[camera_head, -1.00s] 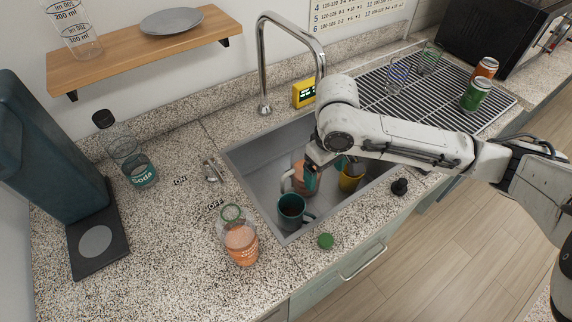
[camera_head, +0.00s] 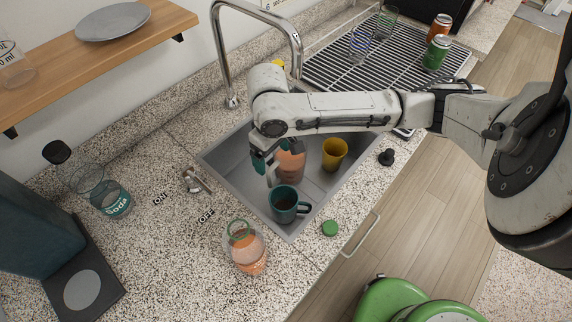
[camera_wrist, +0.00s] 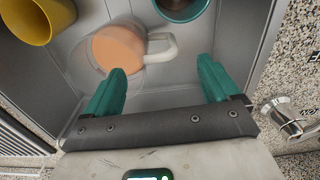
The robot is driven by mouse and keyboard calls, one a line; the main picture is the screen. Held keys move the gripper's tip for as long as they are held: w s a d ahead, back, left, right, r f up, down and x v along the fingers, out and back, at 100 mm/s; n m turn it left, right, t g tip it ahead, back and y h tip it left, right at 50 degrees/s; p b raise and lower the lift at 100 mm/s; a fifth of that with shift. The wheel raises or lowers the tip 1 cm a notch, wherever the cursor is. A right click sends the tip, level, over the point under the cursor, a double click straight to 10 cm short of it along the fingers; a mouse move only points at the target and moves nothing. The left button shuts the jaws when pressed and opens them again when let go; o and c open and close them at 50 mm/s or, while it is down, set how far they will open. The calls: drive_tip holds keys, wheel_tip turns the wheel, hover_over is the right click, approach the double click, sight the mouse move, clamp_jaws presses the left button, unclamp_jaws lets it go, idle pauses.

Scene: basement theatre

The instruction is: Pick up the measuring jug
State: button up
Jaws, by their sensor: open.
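A clear vessel with ml markings, likely the measuring jug (camera_head: 14,68), stands on the wooden shelf at the upper left, cut off by the picture's edge. In the sink is an orange vessel with a pale handle, seen in the head view (camera_head: 291,166) partly behind my gripper. It also shows in the wrist view (camera_wrist: 118,48), beyond and between my fingers, with a clear-looking outline; I cannot tell whether it bears markings. My gripper (camera_head: 266,172) has teal fingers, open and empty, over the sink's left part. The fingers are spread in the wrist view (camera_wrist: 163,82).
A teal mug (camera_head: 286,203) and a yellow cup (camera_head: 334,152) stand in the sink (camera_head: 236,165). The tap (camera_head: 296,45) rises behind my arm. An orange-filled glass container (camera_head: 246,250) and a green lid-like disc (camera_head: 330,228) are on the front counter.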

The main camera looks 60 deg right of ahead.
sight(273, 165)
drive_tip(key=shift+f, duration=2.6)
drive_tip(key=shift+d+r, duration=0.1)
clamp_jaws()
